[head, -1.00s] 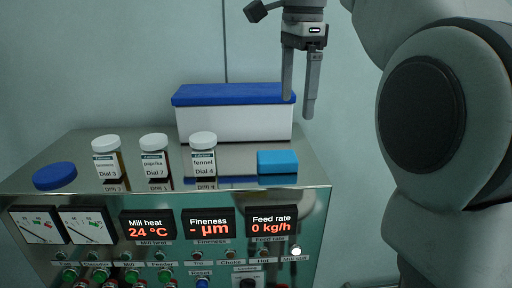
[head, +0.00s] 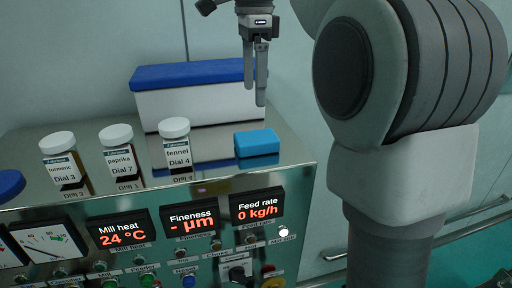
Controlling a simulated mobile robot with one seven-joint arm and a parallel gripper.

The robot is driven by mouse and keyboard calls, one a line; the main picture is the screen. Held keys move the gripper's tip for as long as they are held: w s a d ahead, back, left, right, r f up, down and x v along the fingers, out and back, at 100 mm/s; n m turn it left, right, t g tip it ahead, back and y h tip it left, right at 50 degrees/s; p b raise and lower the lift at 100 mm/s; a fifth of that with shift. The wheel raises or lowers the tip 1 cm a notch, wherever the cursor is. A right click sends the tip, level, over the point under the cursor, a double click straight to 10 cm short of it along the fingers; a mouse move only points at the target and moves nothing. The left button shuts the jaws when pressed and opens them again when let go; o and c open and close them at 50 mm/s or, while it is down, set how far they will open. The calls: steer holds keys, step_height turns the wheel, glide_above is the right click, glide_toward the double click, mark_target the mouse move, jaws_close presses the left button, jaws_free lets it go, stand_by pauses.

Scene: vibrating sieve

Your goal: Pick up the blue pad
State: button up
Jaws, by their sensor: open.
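The blue pad (head: 257,142) is a small bright blue block. It lies on the shiny metal top of the machine, near its right front edge. My gripper (head: 256,97) hangs above and behind the pad in the head view, fingers pointing down. Its two fingers are apart with nothing between them, and it does not touch the pad. No part of the pad is covered by the gripper.
A white box with a blue lid (head: 190,101) stands behind the pad. Jars labelled turmeric (head: 65,163), paprika (head: 122,157) and fennel (head: 176,150) stand to the left. A blue round lid (head: 10,184) is at the left edge. The front panel (head: 130,245) carries displays and knobs.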

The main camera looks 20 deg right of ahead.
glide_above(256, 136)
step_height(256, 136, down, 6)
steer(key=shift+a+r+b, duration=0.15)
steer(key=shift+b, duration=0.25)
steer(key=shift+d+f, duration=0.2)
steer(key=shift+f, duration=2.45)
steer(key=shift+c, duration=0.3)
steer(key=c, duration=1.2)
